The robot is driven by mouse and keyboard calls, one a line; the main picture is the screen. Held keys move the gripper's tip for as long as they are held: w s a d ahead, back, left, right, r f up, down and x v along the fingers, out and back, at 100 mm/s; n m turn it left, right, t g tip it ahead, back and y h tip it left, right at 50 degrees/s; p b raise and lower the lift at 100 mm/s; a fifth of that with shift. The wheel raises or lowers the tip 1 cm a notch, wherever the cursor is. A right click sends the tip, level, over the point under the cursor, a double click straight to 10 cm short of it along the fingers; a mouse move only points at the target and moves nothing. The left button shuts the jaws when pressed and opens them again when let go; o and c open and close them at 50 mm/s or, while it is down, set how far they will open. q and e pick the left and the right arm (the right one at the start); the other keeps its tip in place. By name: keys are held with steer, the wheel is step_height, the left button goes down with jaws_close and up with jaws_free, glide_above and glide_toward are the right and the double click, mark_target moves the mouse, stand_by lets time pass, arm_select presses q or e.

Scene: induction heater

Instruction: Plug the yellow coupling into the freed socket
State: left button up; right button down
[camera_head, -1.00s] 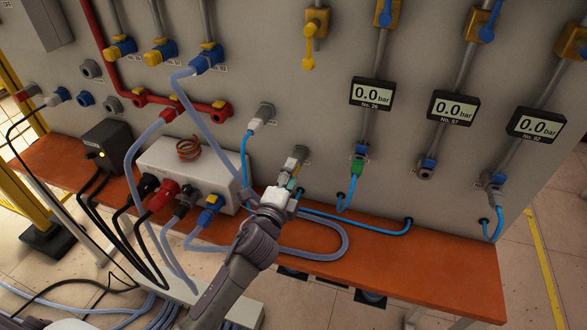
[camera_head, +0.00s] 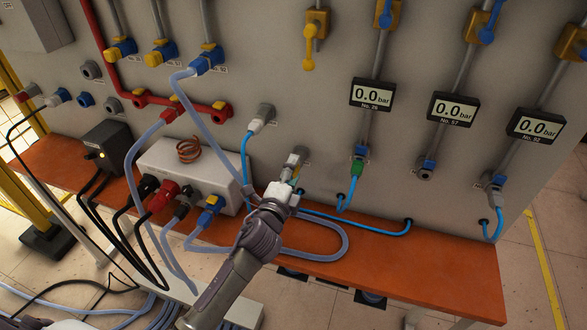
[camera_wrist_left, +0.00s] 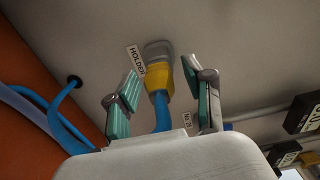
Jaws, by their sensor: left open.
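The yellow coupling (camera_wrist_left: 158,80) sits in the grey socket labelled HOLDER (camera_wrist_left: 157,50) on the panel, with a blue hose running from it. My left gripper (camera_wrist_left: 164,88) is open, with one green-padded finger on each side of the coupling and hose and visible gaps between. In the head view my left gripper (camera_head: 291,182) is just in front of the holder (camera_head: 296,159) and mostly hides the coupling. The socket under gauge No. 57 (camera_head: 425,172) has no hose on it. My right gripper is not in view.
A green coupling (camera_head: 357,168) is under gauge No. 26, and a grey one (camera_head: 495,184) under No. 92. A white-tipped hose (camera_head: 256,125) is plugged in left of the holder. The orange bench (camera_head: 420,262) runs below, with loose hoses on it.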

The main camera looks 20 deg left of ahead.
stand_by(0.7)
arm_select(q)
jaws_close()
steer(key=shift+s, duration=0.1)
steer(key=shift+s+a+p, duration=0.1)
steer(key=shift+s+p, duration=0.35)
steer(key=shift+s, duration=2.5)
